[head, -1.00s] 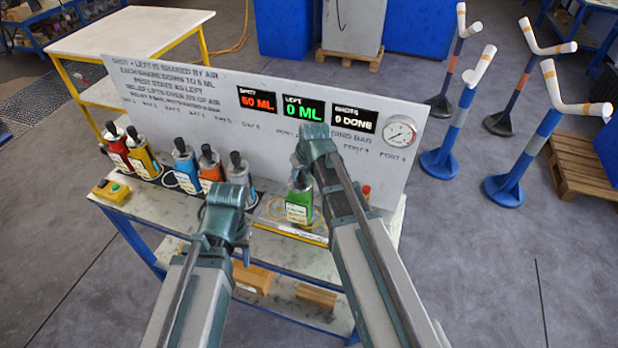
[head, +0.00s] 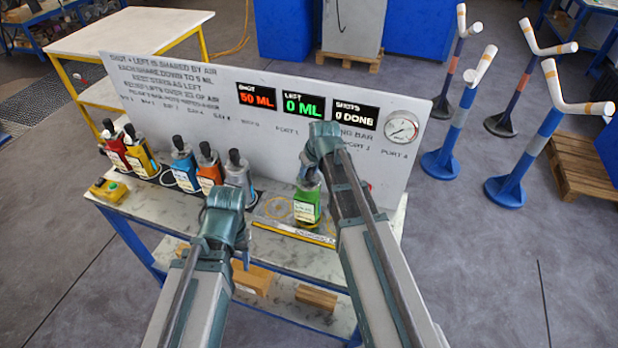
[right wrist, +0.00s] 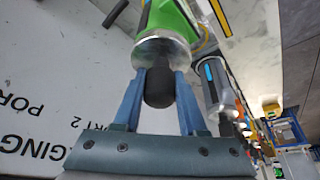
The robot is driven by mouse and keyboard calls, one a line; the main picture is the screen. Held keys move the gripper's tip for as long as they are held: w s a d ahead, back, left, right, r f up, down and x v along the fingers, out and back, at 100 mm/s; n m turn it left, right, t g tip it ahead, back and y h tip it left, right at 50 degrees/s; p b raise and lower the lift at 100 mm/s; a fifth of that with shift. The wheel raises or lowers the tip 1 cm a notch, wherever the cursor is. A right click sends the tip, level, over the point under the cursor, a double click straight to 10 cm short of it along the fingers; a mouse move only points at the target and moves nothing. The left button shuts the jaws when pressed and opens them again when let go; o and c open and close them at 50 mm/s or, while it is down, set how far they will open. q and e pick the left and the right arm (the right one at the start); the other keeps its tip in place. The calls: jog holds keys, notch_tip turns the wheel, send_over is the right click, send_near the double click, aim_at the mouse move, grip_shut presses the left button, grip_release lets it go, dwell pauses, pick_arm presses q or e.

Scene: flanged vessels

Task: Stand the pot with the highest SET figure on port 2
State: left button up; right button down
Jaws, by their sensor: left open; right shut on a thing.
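A green pot (head: 307,207) with a silver top and white label stands out at the front middle of the bench. My right gripper (right wrist: 158,76) is shut on its black knob (right wrist: 160,90); the pot looks upright, and I cannot tell whether its base touches the bench. A red pot (head: 112,150), a yellow pot (head: 139,155), a blue pot (head: 187,168), an orange pot (head: 211,172) and a grey pot (head: 238,175) stand in a row to the left. Their SET figures are too small to read. My left gripper (head: 226,196) is open and empty in front of the grey pot.
The back panel (head: 230,130) shows SHOT 50 ML, LEFT 0 ML and SHOTS 0 DONE, with a dial gauge (head: 402,127) at right. A yellow button box (head: 109,190) sits at the bench's left end.

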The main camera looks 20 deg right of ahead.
pick_arm(q)
jog(key=shift+f, duration=0.6)
pick_arm(e)
jog(key=shift+f, duration=0.6)
jog(key=shift+f+b, duration=0.1)
jog(key=shift+b, duration=0.2)
pick_arm(q)
jog(key=shift+f, duration=0.1)
pick_arm(e)
jog(key=shift+c, duration=2.3)
grip_release()
jog(key=a+p+v, duration=0.1)
jog(key=p+v, duration=1)
jog(key=v, duration=0.1)
pick_arm(q)
notch_tip(320, 180, up, 11)
pick_arm(e)
jog(key=s+a+g+h, duration=0.1)
jog(key=s+a+g, duration=0.1)
jog(key=s+a, duration=0.4)
jog(key=s+a+f+n+g+h, duration=0.1)
jog(key=s+a+g, duration=0.1)
jog(key=s+a, duration=0.5)
jog(key=s, duration=0.6)
jog(key=shift+s+g, duration=0.4)
